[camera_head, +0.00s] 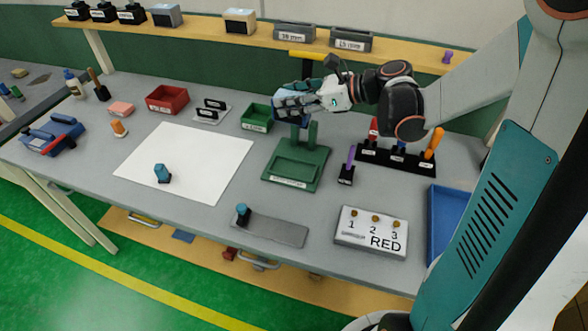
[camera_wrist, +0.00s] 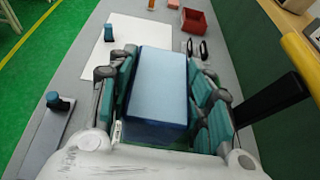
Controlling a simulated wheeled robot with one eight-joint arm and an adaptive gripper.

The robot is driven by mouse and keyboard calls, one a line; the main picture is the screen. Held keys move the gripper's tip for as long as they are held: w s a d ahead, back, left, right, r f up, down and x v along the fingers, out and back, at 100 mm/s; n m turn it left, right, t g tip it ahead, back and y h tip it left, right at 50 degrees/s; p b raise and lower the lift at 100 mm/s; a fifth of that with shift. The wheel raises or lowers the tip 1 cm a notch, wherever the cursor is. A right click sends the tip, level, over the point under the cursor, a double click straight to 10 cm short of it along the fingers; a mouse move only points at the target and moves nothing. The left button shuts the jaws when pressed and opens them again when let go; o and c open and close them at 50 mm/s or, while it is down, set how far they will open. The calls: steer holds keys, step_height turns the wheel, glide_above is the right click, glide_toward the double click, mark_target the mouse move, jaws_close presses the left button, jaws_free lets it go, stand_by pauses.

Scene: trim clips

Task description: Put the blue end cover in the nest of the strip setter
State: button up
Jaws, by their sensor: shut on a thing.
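My gripper (camera_head: 284,106) is shut on a blue block, taken to be the blue end cover (camera_wrist: 158,80), which sits between teal finger pads in the wrist view. In the head view it is mostly hidden by the fingers. The green strip setter (camera_head: 297,160) stands on the bench, with a flat recessed base in front and uprights behind. My gripper is above and behind it, near the tops of the uprights. Whether the cover touches them I cannot tell. A black lever (camera_wrist: 272,100) with a yellow handle (camera_wrist: 303,60) is close on the right in the wrist view.
A blue piece (camera_head: 162,173) stands on the white sheet (camera_head: 205,150); another (camera_head: 242,213) stands on a grey plate (camera_head: 280,232). A green bin (camera_head: 257,119) is left of the setter. A shelf (camera_head: 270,40) runs behind.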

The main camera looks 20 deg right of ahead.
steer(key=shift+s+r, duration=0.15)
step_height(320, 180, down, 20)
steer(key=b, duration=0.7)
steer(key=shift+s+r, duration=0.1)
steer(key=shift+r, duration=0.1)
steer(key=shift+f+b, duration=0.15)
steer(key=shift+b, duration=0.15)
steer(key=o, duration=1.1)
steer(key=p+v, duration=0.1)
steer(key=v, duration=0.5)
steer(key=p+v, duration=0.2)
steer(key=v, duration=0.4)
steer(key=shift+d+r, duration=0.1)
steer(key=shift+r, duration=0.15)
